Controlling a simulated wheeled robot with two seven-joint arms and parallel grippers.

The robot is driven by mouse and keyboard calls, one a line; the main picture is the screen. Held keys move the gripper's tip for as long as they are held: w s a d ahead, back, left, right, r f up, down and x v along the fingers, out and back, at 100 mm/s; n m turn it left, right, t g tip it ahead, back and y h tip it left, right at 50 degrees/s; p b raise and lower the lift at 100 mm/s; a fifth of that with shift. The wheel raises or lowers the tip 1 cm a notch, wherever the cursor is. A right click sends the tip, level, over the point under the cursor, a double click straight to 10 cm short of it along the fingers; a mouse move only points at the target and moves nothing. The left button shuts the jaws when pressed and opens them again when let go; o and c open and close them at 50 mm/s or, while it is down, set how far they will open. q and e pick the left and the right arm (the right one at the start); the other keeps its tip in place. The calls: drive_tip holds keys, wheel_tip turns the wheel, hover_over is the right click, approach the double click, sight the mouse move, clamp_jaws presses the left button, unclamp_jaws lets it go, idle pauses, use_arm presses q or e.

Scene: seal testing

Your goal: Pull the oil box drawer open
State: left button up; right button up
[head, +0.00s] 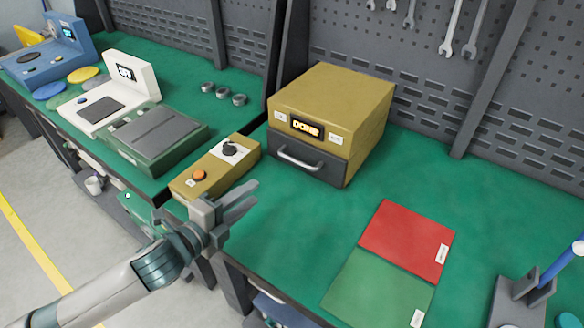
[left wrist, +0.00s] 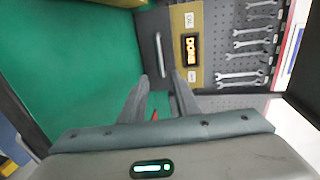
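The oil box (head: 345,100) is a mustard-yellow box with a lit display on its front, standing on the green bench top. Its dark grey drawer (head: 315,172) looks shut and has a pale bar handle (head: 298,161). My left gripper (head: 248,200) is in front of the drawer, to the lower left of the handle and apart from it. In the left wrist view the gripper (left wrist: 161,82) has its two fingers spread with nothing between them. The handle (left wrist: 158,54) shows just beyond the fingertips, roughly in line with the gap. My right gripper is not in view.
A yellow control box (head: 218,165) with a black knob and orange button stands close beside my left gripper. A red mat (head: 405,238) and a green mat (head: 375,290) lie to the right. The bench between drawer and mats is clear. A tool pegboard (head: 420,70) stands behind.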

sight(294, 162)
use_arm(q)
drive_tip(key=shift+d, duration=0.1)
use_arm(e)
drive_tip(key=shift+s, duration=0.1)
